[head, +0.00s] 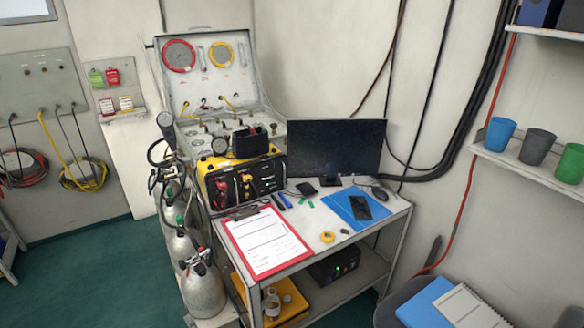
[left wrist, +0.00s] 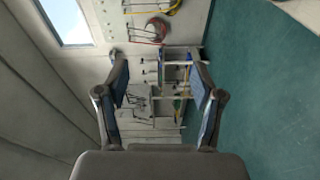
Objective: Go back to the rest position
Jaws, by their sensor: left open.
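My left gripper (left wrist: 160,100) shows in the left wrist view with its two fingers spread apart and nothing between them. Beyond it are a wall, a rack and the green floor, all at a distance. Neither gripper shows in the head view. The diver air panel (head: 215,75) stands open in its case at the back of the table (head: 330,245), with gauges and hoses in it. My right gripper is in neither view.
Gas cylinders (head: 203,290) stand left of the table. On it lie a red clipboard (head: 265,243), a monitor (head: 335,148) and a yellow-black case (head: 240,175). A shelf with cups (head: 537,147) is at right. Green floor (head: 95,265) is clear at left.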

